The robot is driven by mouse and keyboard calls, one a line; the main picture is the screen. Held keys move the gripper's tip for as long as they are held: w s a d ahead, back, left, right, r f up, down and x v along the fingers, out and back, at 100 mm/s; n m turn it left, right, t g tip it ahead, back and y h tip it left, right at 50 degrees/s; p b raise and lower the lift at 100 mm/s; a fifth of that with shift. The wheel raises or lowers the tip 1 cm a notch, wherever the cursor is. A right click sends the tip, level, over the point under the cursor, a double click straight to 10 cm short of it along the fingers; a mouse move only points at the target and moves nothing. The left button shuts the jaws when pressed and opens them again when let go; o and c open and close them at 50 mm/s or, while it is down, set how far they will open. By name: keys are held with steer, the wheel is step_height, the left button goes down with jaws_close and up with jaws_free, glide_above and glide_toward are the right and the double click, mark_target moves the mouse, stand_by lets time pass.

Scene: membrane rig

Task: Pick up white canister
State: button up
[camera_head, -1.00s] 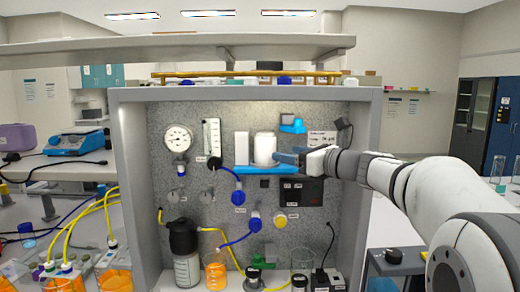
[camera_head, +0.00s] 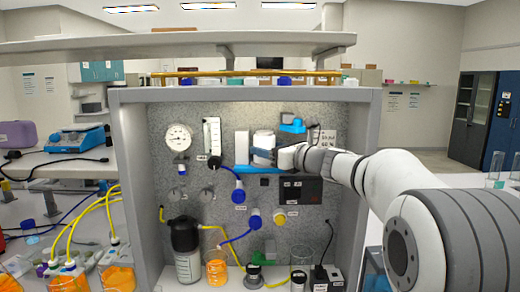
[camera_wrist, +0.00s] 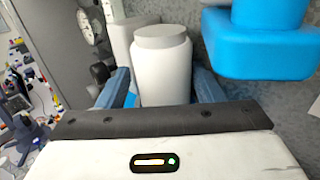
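The white canister (camera_head: 264,138) is a short cylinder with a lid. It stands upright on a small blue shelf (camera_head: 243,169) on the rig's speckled back panel. My gripper (camera_head: 263,155) reaches in from the right, its finger across the canister's lower front. In the wrist view the canister (camera_wrist: 162,72) stands between my two blue-grey fingers, one on each side. The fingers are spread, with a narrow strip of blue shelf showing between the left finger and the canister. Contact on the right side is hard to tell.
A white box (camera_head: 242,146) stands close left of the canister. A blue bracket (camera_head: 293,124) is mounted to its upper right. A black box (camera_head: 300,190) sits below my gripper. Bottles and beakers line the rig floor, including a dark-capped bottle (camera_head: 186,262).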

steer(key=c, duration=0.8)
steer(key=shift+o, duration=0.2)
